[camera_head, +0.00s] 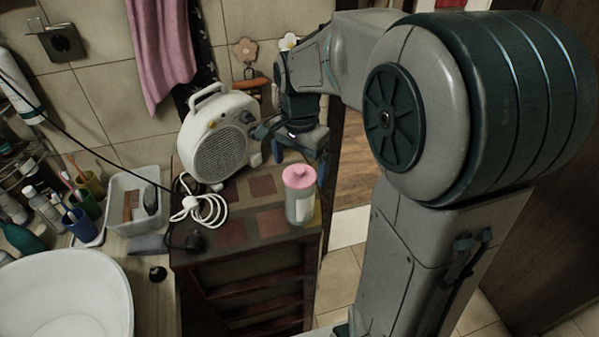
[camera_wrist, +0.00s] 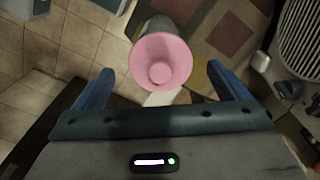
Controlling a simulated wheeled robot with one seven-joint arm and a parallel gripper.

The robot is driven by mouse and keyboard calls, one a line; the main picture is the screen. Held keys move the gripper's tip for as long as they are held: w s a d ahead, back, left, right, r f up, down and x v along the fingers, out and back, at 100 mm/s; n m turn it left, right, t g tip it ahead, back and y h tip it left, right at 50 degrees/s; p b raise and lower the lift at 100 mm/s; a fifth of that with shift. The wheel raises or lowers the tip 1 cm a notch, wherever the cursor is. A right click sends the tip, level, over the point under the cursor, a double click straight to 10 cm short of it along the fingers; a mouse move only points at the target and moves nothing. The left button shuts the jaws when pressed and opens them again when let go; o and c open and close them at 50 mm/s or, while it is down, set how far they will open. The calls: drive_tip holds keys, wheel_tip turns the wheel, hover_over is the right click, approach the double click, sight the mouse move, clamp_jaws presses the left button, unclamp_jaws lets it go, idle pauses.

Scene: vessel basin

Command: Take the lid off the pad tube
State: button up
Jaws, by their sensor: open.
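The pad tube (camera_head: 300,208) is a clear cylinder standing upright on the tiled cabinet top, near its front right corner. Its pink lid (camera_head: 299,176) with a round knob is on top. In the wrist view the pink lid (camera_wrist: 160,61) shows from above, ahead of and roughly between the fingers, with part of the tube body (camera_wrist: 179,18) behind it. My gripper (camera_head: 300,165) is just behind and above the tube in the head view. In the wrist view my gripper (camera_wrist: 164,88) has its blue fingers wide apart with nothing between them.
A white fan heater (camera_head: 219,140) stands left of the tube, with a coiled white cable (camera_head: 205,209) in front of it. The cabinet top (camera_head: 236,213) is bare around the tube. A plastic bin (camera_head: 128,188), cups and a white basin (camera_head: 62,290) are at left.

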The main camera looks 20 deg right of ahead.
drive_tip(key=shift+f, duration=0.7)
drive_tip(key=c, duration=1.1)
drive_tip(key=shift+o, duration=0.2)
